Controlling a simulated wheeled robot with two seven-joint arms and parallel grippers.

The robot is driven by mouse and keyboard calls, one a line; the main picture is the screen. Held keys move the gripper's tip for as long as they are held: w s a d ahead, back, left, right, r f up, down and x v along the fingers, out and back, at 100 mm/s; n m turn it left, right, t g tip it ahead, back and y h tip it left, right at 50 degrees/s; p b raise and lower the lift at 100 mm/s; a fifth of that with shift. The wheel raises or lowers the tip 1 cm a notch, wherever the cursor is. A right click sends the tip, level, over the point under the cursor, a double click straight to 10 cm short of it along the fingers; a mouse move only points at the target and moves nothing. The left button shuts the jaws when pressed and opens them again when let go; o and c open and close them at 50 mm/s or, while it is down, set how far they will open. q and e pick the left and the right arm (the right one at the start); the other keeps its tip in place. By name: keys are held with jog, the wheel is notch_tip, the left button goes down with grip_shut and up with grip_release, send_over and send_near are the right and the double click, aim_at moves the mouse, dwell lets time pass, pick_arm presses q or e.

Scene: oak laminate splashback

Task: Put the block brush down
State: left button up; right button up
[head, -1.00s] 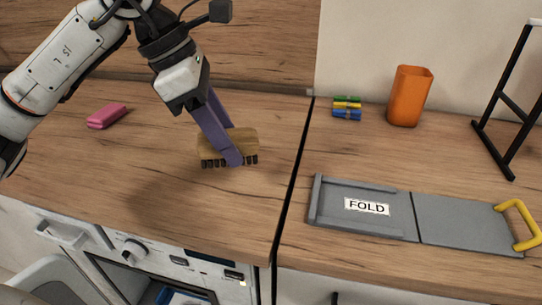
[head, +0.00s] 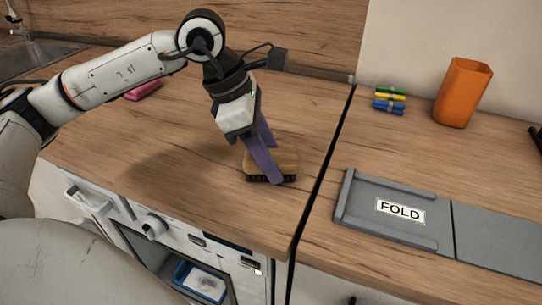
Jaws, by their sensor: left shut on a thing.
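The block brush (head: 287,161) has a tan wooden back and dark bristles pointing down. It is on or just above the left wooden worktop (head: 190,150), near the gap between the two worktops; I cannot tell whether the bristles touch. My left gripper (head: 272,165) comes down from above with purple fingers, shut on the block brush. One finger crosses the brush's front face; the other is mostly hidden behind it. My right gripper is not in view.
A grey folding board (head: 350,208) marked FOLD lies on the right worktop. An orange cup (head: 463,92) and a stack of coloured pens or clips (head: 389,100) stand behind it. A pink object (head: 143,90) is partly behind my left arm. A sink (head: 35,58) is at far left.

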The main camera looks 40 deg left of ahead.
pick_arm(q)
jog(key=shift+f, duration=0.1)
jog(key=o, duration=1.2)
jog(key=shift+r, duration=0.4)
jog(key=p+v, duration=0.1)
jog(key=v, duration=1)
jog(key=shift+a+r, duration=0.15)
jog(key=shift+r, duration=0.15)
